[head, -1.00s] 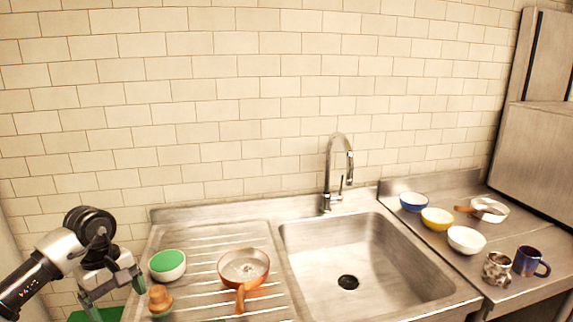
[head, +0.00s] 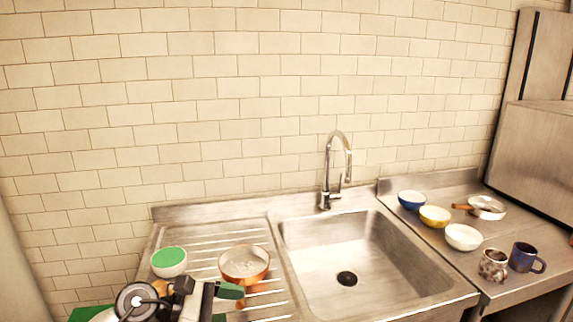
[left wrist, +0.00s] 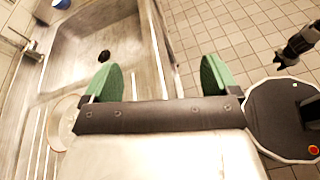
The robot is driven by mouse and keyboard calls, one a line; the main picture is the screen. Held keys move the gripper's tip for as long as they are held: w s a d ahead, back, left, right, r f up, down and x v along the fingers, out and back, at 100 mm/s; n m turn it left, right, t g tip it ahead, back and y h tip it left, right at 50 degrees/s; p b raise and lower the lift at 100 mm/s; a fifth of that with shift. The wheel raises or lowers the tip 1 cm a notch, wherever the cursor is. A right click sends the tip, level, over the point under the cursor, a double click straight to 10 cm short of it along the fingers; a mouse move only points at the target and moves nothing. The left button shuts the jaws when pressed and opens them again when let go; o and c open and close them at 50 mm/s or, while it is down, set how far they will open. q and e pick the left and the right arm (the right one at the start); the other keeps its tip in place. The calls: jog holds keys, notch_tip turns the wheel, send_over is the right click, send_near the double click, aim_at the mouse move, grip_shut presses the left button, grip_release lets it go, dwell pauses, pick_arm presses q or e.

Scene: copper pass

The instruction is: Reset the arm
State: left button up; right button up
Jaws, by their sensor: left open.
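My left arm reaches in low from the left in the head view. Its gripper (head: 225,304) has green fingertips and is in front of the copper pan (head: 245,264), partly covering the pan's handle. In the left wrist view the two green fingers of this gripper (left wrist: 160,78) stand wide apart with nothing between them. A dark jointed part, probably of my right arm, shows at the top right of that view; its jaws are too small to read.
A green-topped white bowl (head: 168,262) stands on the drainboard. The sink (head: 390,270) is empty, under the tap (head: 326,175). At right are blue (head: 411,201), yellow (head: 435,217) and white (head: 463,238) bowls, a lidded pan (head: 487,208) and two mugs (head: 525,258).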

pick_arm(q)
notch_tip(320, 180, up, 4)
jog(key=s+d+n+t+h, duration=0.1)
jog(key=d+n+t+h, duration=0.3)
jog(key=n, duration=0.4)
jog(key=s+a+f+n+t+y, duration=0.1)
jog(key=a+f+n+t+y, duration=0.4)
jog(key=n, duration=0.6)
jog(key=s+a+f+n+t+y, duration=0.15)
jog(key=a+n+y, duration=0.25)
jog(key=n+y, duration=0.55)
jog(key=s+a+f+n+t+y, duration=0.2)
jog(key=a+f+n+t+y, duration=0.15)
jog(key=n, duration=1.05)
jog(key=s+a+f+n+g, duration=0.1)
jog(key=s+f+n+g, duration=0.45)
jog(key=s, duration=0.45)
jog(key=s+a+f+n+g, duration=0.1)
jog(key=s+f+n+g, duration=0.5)
jog(key=s, duration=0.4)
notch_tip(320, 180, down, 25)
jog(key=s+m+g, duration=0.1)
jog(key=g, duration=0.2)
jog(key=s+a+f+g, duration=0.1)
jog(key=s+a+f, duration=0.2)
jog(key=s+f, duration=1.3)
jog(key=shift+s+f, duration=0.3)
jog(key=shift+f, duration=0.45)
